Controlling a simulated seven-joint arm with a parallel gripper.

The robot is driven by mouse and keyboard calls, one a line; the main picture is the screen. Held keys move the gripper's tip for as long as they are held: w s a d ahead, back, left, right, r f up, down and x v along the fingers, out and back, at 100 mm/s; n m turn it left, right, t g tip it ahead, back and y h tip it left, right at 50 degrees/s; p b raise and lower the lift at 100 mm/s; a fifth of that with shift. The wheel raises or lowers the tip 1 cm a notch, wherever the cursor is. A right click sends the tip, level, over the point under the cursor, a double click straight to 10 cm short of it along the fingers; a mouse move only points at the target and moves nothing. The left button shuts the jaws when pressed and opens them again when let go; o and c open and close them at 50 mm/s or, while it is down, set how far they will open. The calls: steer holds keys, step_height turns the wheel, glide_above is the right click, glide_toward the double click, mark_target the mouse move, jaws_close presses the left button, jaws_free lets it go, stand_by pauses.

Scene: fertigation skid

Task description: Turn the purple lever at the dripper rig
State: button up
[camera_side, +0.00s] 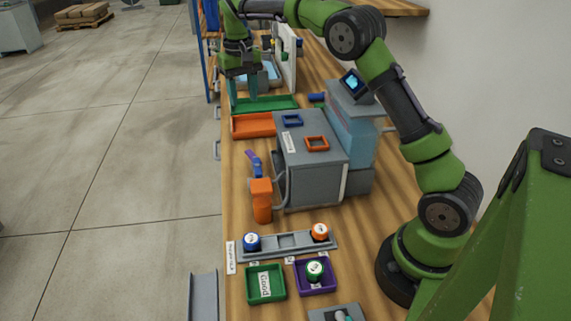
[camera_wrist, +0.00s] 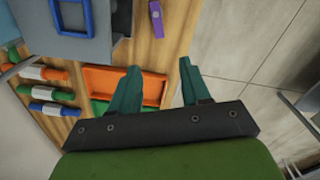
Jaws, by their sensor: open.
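The purple lever (camera_side: 254,163) stands on the bench left of a large grey box (camera_side: 310,170), just behind an orange post-like part. It also shows at the top of the wrist view (camera_wrist: 157,18), beside the grey box. I cannot tell its pivot or which part is the dripper rig. My gripper (camera_side: 243,92) is open and empty above the green tray, well beyond the lever at the far end of the bench. In the wrist view my teal fingers (camera_wrist: 161,82) are spread apart, with the lever clear of them.
An orange tray (camera_side: 252,125) and a green tray (camera_side: 284,102) lie between gripper and lever. The orange post (camera_side: 262,205) stands close in front of the lever. Blue and orange square frames sit on the box. Open floor lies left of the bench.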

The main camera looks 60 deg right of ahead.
mark_target(250, 152)
steer(key=f, duration=1.6)
steer(key=shift+d+f, duration=0.3)
steer(key=shift+f, duration=0.1)
steer(key=shift+c, duration=0.5)
jaws_close()
